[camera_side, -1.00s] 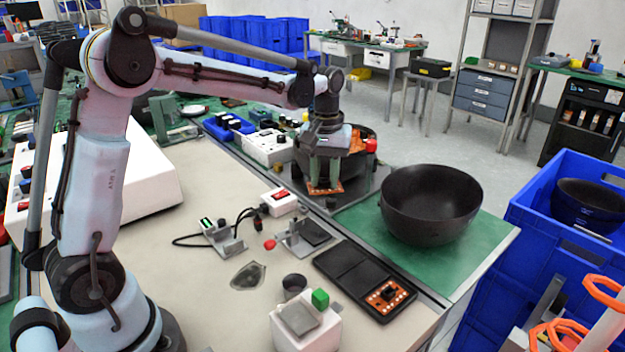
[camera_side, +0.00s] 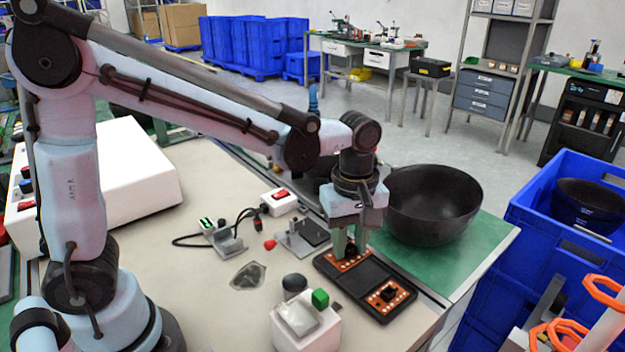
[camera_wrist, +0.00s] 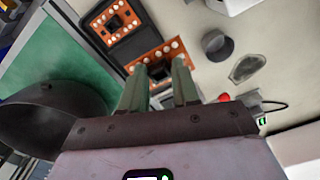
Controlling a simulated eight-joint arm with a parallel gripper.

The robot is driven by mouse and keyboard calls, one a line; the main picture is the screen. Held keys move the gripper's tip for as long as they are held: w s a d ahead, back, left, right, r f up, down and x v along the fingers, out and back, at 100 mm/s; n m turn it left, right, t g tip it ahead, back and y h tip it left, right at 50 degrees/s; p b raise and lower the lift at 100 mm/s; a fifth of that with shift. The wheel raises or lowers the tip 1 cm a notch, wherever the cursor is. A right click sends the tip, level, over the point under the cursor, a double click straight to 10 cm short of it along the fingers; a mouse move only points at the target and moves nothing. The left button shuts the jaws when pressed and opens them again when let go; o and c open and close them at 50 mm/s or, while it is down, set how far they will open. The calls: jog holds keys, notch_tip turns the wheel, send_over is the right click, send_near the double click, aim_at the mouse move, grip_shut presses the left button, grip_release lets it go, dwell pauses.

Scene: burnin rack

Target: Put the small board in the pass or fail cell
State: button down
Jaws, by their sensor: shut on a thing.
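My gripper (camera_side: 351,242) is shut on a small orange board (camera_side: 349,262) with pale dots along its edges. The held board is over the far-left end of a black tray (camera_side: 366,283); I cannot tell whether it touches the tray. Another orange board (camera_side: 388,295) with a dark part lies in the tray's near-right cell. In the wrist view, my gripper's fingers (camera_wrist: 160,84) hold the board (camera_wrist: 158,57), the tray (camera_wrist: 133,46) is at upper left, and the other board (camera_wrist: 115,22) lies in it. The cell under the held board is mostly hidden.
A large black bowl (camera_side: 432,205) stands on the green mat (camera_side: 470,245) just right of my gripper. A white box with a green button (camera_side: 320,298), a dark round object (camera_side: 294,284) and a small metal fixture (camera_side: 300,237) stand left of the tray.

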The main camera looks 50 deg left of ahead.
jog(key=w+a+f, duration=0.1)
jog(key=a, duration=0.1)
jog(key=w+a+f, duration=0.3)
jog(key=a, duration=0.1)
jog(key=shift+w+a+f, duration=0.1)
jog(key=shift+w+f, duration=0.15)
jog(key=shift+f, duration=2.05)
jog(key=shift+f, duration=0.15)
jog(key=c, duration=0.8)
grip_release()
